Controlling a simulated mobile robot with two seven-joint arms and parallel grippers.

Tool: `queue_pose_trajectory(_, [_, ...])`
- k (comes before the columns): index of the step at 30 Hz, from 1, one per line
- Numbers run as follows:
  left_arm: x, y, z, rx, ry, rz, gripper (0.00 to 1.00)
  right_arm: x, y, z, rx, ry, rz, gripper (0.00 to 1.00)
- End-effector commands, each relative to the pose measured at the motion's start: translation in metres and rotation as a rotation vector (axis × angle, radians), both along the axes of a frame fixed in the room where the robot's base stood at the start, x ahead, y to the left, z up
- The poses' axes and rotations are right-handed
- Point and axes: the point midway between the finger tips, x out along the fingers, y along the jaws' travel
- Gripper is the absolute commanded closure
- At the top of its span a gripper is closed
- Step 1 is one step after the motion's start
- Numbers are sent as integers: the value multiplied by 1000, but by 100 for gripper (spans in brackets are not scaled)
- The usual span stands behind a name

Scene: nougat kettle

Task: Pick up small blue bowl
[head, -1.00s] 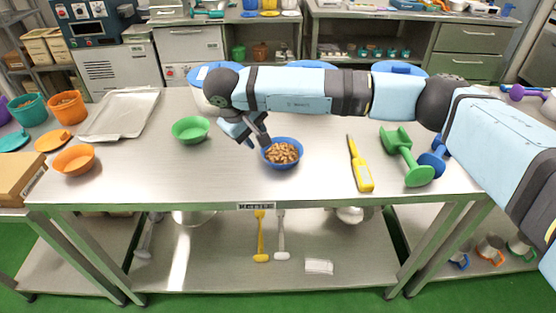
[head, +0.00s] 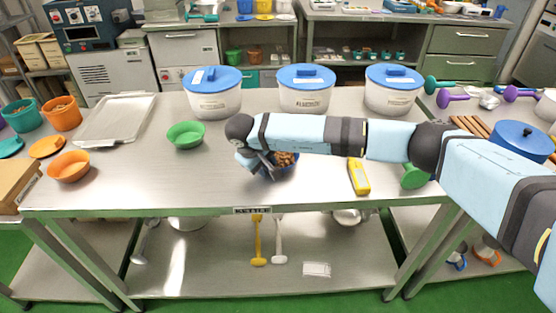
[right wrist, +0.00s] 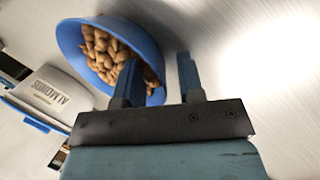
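The small blue bowl (head: 293,168), filled with brown nuts, stands near the front middle of the steel table. My right gripper (head: 266,165) is down at its left side and partly hides it. In the right wrist view, the bowl (right wrist: 72,42) is at the upper left. The gripper (right wrist: 160,75) is open there: one finger overlaps the bowl and nuts, the other is outside the rim. The rim lies between the fingers, and I cannot tell whether either touches it. My left gripper is not in view.
A green bowl (head: 186,134) and an orange bowl (head: 69,166) stand to the left. A yellow tool (head: 358,177) and a green scoop (head: 413,176) lie to the right. Blue-lidded tubs (head: 305,92) line the back. The table between the green bowl and front edge is clear.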

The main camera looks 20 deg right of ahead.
Motion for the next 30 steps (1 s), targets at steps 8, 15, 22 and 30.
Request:
queue_pose_trajectory(8, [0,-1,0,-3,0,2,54,0,0,1,0,-1,0,95])
queue_pose_trajectory(15, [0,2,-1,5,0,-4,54,0,0,1,0,0,0,100])
queue_pose_trajectory(22, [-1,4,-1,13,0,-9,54,0,0,4,0,-1,0,100])
queue_pose_trajectory(30, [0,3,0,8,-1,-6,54,1,0,40,0,-5,2,100])
